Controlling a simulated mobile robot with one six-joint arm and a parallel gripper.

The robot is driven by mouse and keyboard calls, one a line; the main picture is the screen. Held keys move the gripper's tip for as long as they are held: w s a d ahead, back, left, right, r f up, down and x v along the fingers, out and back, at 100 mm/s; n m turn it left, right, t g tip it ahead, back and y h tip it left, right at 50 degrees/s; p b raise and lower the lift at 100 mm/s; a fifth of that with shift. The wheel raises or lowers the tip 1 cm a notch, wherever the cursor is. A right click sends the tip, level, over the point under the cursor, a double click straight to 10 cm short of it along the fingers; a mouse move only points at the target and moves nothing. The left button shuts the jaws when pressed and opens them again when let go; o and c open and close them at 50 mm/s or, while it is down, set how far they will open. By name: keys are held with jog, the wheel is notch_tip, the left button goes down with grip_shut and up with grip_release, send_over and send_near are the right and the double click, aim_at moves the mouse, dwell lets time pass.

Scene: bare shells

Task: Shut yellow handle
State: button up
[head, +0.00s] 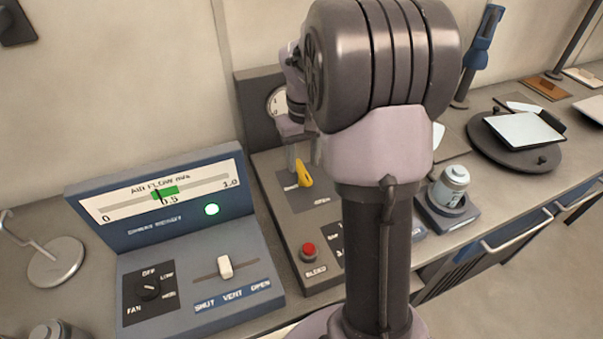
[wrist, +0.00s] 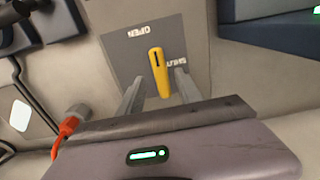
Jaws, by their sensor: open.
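The yellow handle (head: 304,174) sits on a grey plate on the grey panel box, partly behind my arm in the head view. In the wrist view the yellow handle (wrist: 159,73) runs roughly up and down the picture. The plate (wrist: 130,62) bears an OPEN label at its upper left and a SHUT label right of the handle. My gripper (wrist: 157,80) is open, with one finger on each side of the handle; whether either touches it I cannot tell. In the head view my gripper (head: 298,160) is just above the handle, its far finger mostly hidden.
A red BLEED button (head: 309,253) is in front of the handle. A blue air-flow console (head: 190,250) with a slider and fan knob stands at left. A round gauge (head: 277,103) is behind. A grey canister (head: 451,187) in a holder stands at right. An orange-red part (wrist: 66,128) shows at left.

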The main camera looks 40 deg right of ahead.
notch_tip(320, 180, down, 2)
jog(key=shift+w+f, duration=0.1)
jog(key=shift+f, duration=0.15)
grip_shut()
